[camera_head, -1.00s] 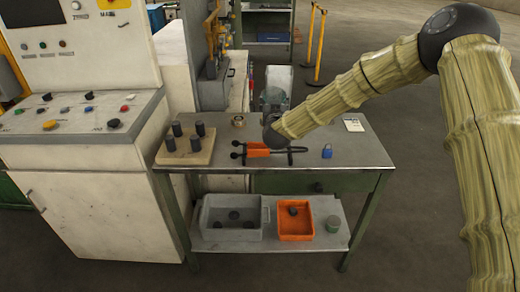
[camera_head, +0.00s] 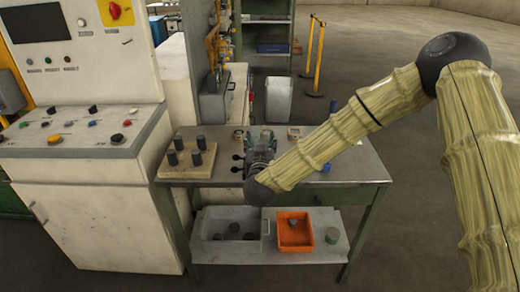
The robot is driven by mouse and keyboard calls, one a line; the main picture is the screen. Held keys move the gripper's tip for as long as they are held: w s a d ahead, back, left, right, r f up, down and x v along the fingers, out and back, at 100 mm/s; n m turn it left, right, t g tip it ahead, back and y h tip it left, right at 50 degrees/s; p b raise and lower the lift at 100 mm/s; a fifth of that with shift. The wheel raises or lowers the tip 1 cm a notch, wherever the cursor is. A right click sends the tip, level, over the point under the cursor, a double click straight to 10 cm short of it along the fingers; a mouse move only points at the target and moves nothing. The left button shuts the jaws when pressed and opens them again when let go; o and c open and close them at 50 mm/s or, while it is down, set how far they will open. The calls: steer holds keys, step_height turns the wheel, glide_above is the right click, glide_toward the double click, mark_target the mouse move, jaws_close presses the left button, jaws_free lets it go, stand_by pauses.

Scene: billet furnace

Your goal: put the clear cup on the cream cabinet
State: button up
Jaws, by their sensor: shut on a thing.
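My gripper (camera_head: 262,138) is over the work table, pointing away from me. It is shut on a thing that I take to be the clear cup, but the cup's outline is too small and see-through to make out. The cream cabinet (camera_head: 90,215) appears to be the off-white one with a door at the left, under a sloped panel with several buttons and knobs. My gripper is to the right of it, apart from it. Another off-white body (camera_head: 175,75) stands behind, so I cannot be sure which one is meant.
The grey-topped table (camera_head: 350,170) bears a wooden block with dark pegs (camera_head: 185,158) left of my gripper. A grey bin (camera_head: 225,222) and an orange bin (camera_head: 295,232) stand on its lower shelf. A pale waste bin (camera_head: 279,100) stands behind. Floor at right is open.

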steer(key=shift+f+p, duration=0.3)
steer(key=shift+f, duration=1.45)
steer(key=shift+f, duration=0.35)
steer(key=o, duration=1)
steer(key=shift+r, duration=0.25)
steer(key=shift+s, duration=0.15)
steer(key=s+b, duration=0.1)
steer(key=s, duration=1)
steer(key=shift+s+b, duration=0.35)
steer(key=shift+s, duration=0.05)
